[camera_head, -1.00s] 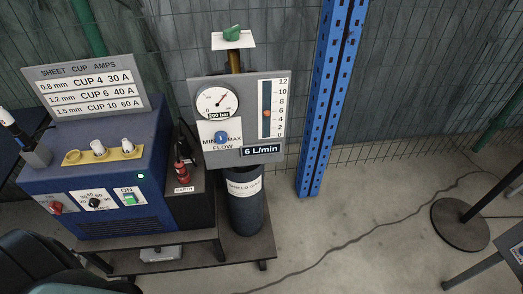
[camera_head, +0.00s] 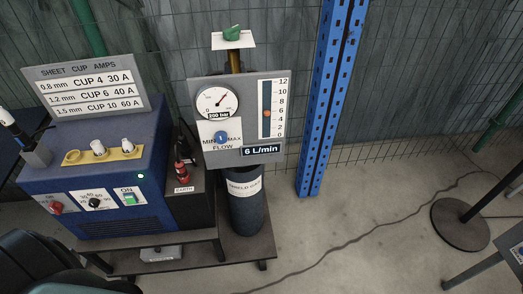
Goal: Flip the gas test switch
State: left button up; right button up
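The blue welding machine (camera_head: 95,172) stands at the left on a low cart. Its front panel has a red switch (camera_head: 56,208) at the left with a label too small to read, a black dial (camera_head: 95,202) in the middle, and a green switch (camera_head: 130,199) marked ON. I cannot tell from the labels which one is the gas test switch. A green lamp (camera_head: 141,176) is lit. The gas panel (camera_head: 240,118) beside it shows a float near mid-scale and a 6 L/min sign. Neither of my grippers is in view.
A dark gas bottle (camera_head: 245,208) stands below the gas panel. A torch (camera_head: 10,120) rests in a holder at the left edge. A dark rounded shape (camera_head: 35,268) fills the lower left corner. A blue post (camera_head: 330,95) stands behind.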

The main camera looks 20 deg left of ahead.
aim_at(130, 198)
jog(key=u, duration=1.95)
